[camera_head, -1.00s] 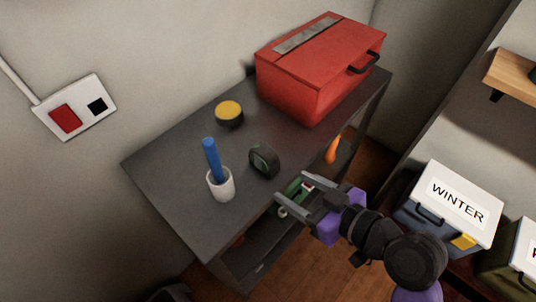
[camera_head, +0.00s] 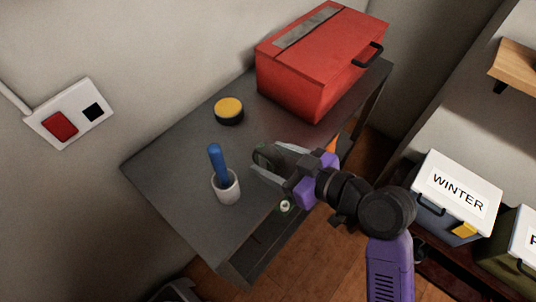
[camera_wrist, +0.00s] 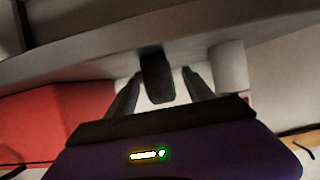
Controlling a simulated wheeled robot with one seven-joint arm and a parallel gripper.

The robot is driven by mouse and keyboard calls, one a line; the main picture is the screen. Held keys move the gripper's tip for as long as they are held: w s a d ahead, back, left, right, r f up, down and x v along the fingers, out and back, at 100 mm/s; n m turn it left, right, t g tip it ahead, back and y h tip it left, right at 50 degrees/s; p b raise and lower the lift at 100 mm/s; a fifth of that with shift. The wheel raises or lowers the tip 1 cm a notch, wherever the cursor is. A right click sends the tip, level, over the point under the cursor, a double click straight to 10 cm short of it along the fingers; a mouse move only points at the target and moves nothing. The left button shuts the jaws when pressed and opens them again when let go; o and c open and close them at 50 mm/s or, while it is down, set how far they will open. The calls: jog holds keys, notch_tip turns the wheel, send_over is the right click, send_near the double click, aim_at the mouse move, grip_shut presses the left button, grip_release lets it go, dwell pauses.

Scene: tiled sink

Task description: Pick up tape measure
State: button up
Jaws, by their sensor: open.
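In the wrist view the tape measure (camera_wrist: 157,77) shows as a dark upright block between the two fingers of my gripper (camera_wrist: 158,82). The fingers are apart, one on each side of it, with a visible gap at each side.
A white cup (camera_head: 227,190) with a blue-handled item (camera_head: 217,160) stands close left of the tape measure. A yellow-topped round tin (camera_head: 229,109) is behind. A red toolbox (camera_head: 310,75) fills the table's far right. A "WINTER" box (camera_head: 456,190) is right of the table.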

aim_at(259, 152)
jog(key=x, duration=0.3)
jog(key=p+x, duration=0.1)
jog(key=shift+w+a+r, duration=0.2)
jog(key=shift+a, duration=0.1)
grip_shut()
